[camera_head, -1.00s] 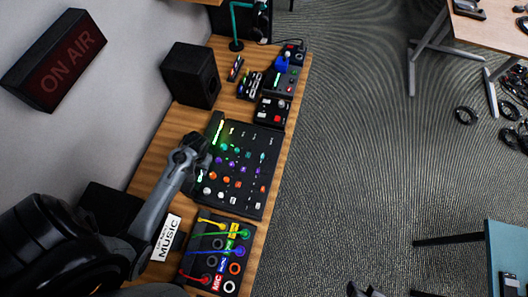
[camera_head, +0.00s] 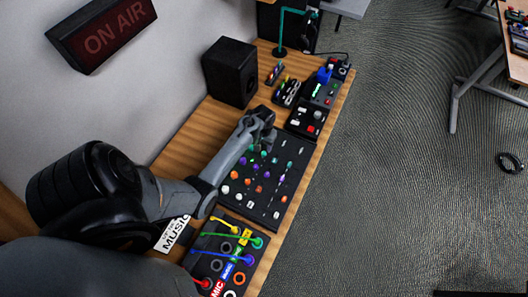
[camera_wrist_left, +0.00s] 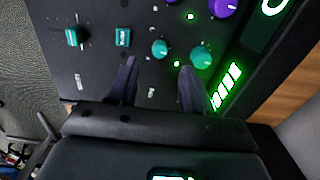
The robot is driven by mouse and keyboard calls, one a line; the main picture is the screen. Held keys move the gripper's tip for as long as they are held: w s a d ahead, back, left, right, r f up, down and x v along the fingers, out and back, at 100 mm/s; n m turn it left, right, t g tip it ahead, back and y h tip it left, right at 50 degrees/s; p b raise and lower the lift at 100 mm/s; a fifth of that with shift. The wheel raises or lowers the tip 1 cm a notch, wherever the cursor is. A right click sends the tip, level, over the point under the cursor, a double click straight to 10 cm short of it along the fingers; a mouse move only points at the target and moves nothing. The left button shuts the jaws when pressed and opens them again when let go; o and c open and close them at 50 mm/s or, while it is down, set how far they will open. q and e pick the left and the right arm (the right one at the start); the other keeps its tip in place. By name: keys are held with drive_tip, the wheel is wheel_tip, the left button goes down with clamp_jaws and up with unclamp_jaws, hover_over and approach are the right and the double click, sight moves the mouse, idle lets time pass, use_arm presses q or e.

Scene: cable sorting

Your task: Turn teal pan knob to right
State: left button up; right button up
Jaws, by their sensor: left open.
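The black mixer panel (camera_head: 296,152) lies on the wooden desk, with rows of coloured knobs. In the left wrist view, a round teal knob (camera_wrist_left: 160,48) sits just beyond the gap between my left fingertips. A second round teal knob (camera_wrist_left: 201,57) is close to the right-hand finger, beside green lights. Two more teal controls (camera_wrist_left: 123,37) lie to the left. I cannot tell which is the pan knob. My left gripper (camera_wrist_left: 158,70) is open and empty over the panel; in the head view it (camera_head: 264,114) is over the panel's far end. My right gripper is not in view.
A black speaker (camera_head: 230,72) stands beyond my left arm by the wall. Small devices (camera_head: 307,119) and a teal lamp (camera_head: 281,30) are farther along the desk. A patch panel with coloured cables (camera_head: 228,255) is at the near end. Floor lies open to the right.

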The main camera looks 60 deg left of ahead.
sight(264, 153)
use_arm(q)
drive_tip(key=shift+f+b, duration=0.5)
drive_tip(key=shift+f, duration=2.55)
clamp_jaws()
